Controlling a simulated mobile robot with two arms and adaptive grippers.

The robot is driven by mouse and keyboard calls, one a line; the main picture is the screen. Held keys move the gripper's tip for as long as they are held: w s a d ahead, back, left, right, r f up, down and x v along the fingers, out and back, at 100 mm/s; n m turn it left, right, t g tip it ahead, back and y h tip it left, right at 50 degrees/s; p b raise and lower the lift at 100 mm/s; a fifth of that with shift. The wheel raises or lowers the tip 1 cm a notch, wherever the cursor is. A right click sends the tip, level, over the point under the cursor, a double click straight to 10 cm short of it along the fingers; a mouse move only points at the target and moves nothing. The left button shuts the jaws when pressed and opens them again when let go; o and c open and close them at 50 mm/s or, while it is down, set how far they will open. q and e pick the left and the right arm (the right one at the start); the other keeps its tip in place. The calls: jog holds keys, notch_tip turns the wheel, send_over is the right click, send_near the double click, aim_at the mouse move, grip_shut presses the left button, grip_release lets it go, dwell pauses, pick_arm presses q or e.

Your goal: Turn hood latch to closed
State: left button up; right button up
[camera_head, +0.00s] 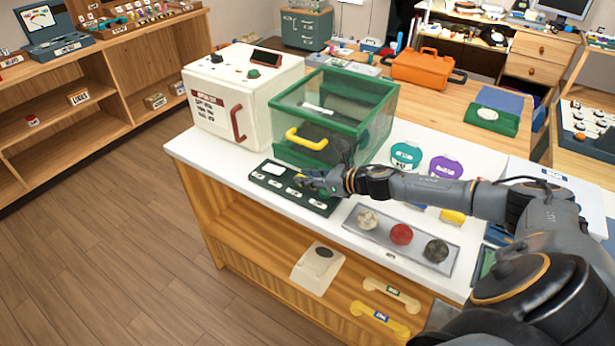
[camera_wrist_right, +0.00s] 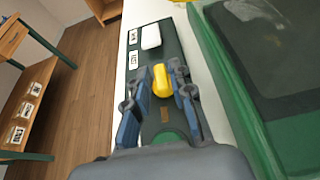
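A clear hood (camera_head: 335,105) with green edges and a yellow handle (camera_head: 307,139) sits on the white counter. In front of it lies a dark green panel (camera_head: 268,180) with a white block and several white labels. My right gripper (camera_head: 312,181) is low over this panel. In the right wrist view, my right gripper (camera_wrist_right: 161,98) is open, its blue-grey fingers on either side of a small yellow latch-like piece (camera_wrist_right: 161,80) on the panel. Gaps show between piece and fingers; I cannot tell its setting. The hood's green edge (camera_wrist_right: 225,95) is at right. My left gripper is not in view.
A white box (camera_head: 235,90) with a red handle stands left of the hood. Teal and purple dials (camera_head: 445,167) are right of the hood. Floor is clear at left.

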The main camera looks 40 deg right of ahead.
grip_shut()
